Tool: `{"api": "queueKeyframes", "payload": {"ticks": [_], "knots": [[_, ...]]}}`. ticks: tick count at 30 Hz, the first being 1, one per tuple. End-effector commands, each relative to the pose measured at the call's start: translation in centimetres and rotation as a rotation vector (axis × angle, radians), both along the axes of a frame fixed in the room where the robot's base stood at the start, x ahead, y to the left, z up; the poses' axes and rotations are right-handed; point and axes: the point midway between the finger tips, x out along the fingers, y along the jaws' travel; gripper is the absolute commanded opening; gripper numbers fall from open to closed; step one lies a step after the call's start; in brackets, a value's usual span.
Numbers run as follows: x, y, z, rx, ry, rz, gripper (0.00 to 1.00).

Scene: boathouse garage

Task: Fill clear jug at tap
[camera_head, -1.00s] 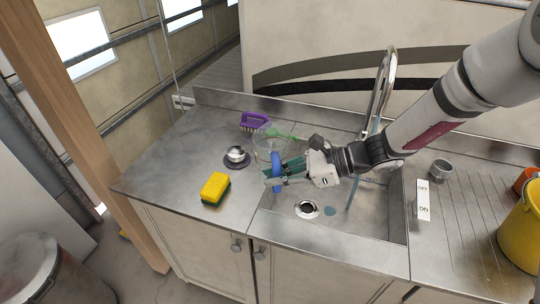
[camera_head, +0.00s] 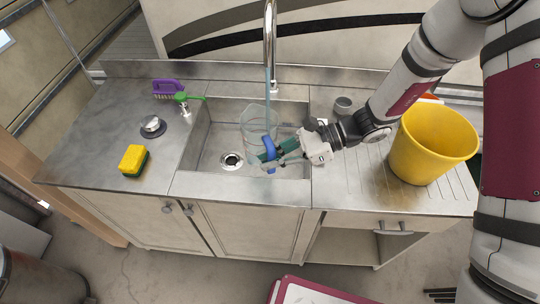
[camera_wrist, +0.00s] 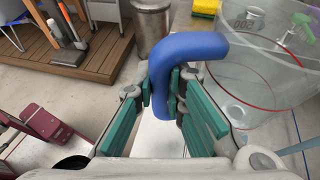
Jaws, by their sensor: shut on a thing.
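The clear jug (camera_head: 257,120) with a blue handle (camera_head: 269,148) is over the sink (camera_head: 205,150), roughly upright. My gripper (camera_head: 273,160) is shut on the handle, its green-padded fingers on either side of it. In the wrist view the blue handle (camera_wrist: 190,48) is between the fingers, and the jug wall (camera_wrist: 265,85) with a red line is at right. The tap (camera_head: 270,35) is behind the jug, with a thin bluish stream (camera_head: 267,80) running down toward it. I cannot tell whether the stream enters the jug or passes behind it, nor its water level.
A metal cup (camera_head: 343,105) and yellow bucket (camera_head: 430,145) stand right. The drain (camera_head: 231,160) shows below.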

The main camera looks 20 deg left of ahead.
Motion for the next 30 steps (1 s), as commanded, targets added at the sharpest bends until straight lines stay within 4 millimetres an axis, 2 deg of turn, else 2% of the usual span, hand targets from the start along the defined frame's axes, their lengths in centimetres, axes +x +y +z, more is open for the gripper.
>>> {"api": "queueKeyframes", "payload": {"ticks": [5,8,30], "knots": [[0.0,0.0,0.1,0.003,0.0,-0.003,0.0],[0.8,0.2,-0.1,0.003,-0.001,-0.001,0.0],[8.5,1.7,-0.2,0.004,-0.003,-0.001,0.0]]}}
